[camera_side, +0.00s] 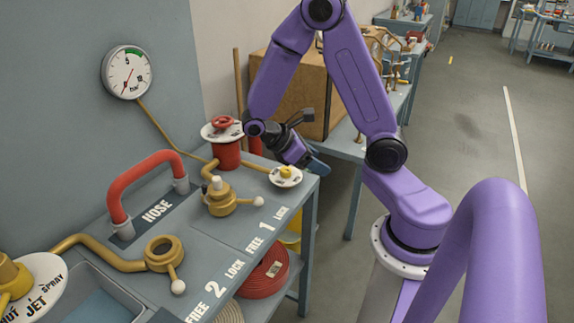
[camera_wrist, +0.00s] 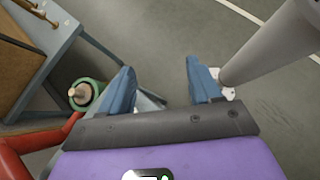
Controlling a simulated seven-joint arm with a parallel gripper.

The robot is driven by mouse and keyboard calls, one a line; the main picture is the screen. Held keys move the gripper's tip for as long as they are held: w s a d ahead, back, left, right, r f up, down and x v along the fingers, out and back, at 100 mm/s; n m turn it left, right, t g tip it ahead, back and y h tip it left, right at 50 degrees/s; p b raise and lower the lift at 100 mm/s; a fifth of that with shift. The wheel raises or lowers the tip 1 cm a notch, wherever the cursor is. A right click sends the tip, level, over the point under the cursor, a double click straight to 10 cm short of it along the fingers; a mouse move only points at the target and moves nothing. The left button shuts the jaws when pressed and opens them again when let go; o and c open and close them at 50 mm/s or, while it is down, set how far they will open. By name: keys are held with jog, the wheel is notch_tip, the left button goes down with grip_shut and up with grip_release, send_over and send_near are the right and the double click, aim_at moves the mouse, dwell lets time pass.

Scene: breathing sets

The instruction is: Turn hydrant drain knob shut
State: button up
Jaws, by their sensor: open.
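The red hydrant (camera_side: 227,153) stands at the back of the grey-blue bench, with a red handwheel on top. A thin brass pipe runs right from it to a small yellow drain knob (camera_side: 286,171) over a white round plate (camera_side: 287,182) at the bench's right edge. My gripper (camera_side: 312,165) is just above and behind the knob, apart from it as far as I can tell. In the wrist view my gripper (camera_wrist: 163,88) shows two blue fingers spread with nothing between them. The knob is not clearly visible there; a small white piece shows beside the right finger.
A brass valve (camera_side: 220,198), a red hose handle (camera_side: 145,180) and a brass ring coupling (camera_side: 163,254) stand on the bench. A pressure gauge (camera_side: 127,73) hangs on the wall. A cardboard box (camera_side: 290,85) stands behind my arm.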

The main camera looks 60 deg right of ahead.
jog(key=w+d+r+m+t+y, duration=0.1)
jog(key=w+r+m+t+y, duration=0.1)
jog(key=w+r+m+y, duration=0.3)
jog(key=m+t+y, duration=0.1)
jog(key=t+y, duration=0.1)
jog(key=t, duration=0.2)
send_near(286, 169)
jog(key=shift+m, duration=0.3)
notch_tip(286, 169, down, 8)
jog(key=shift+s+d+f, duration=0.15)
jog(key=shift+f, duration=0.1)
jog(key=shift+c, duration=0.3)
jog(key=c, duration=1)
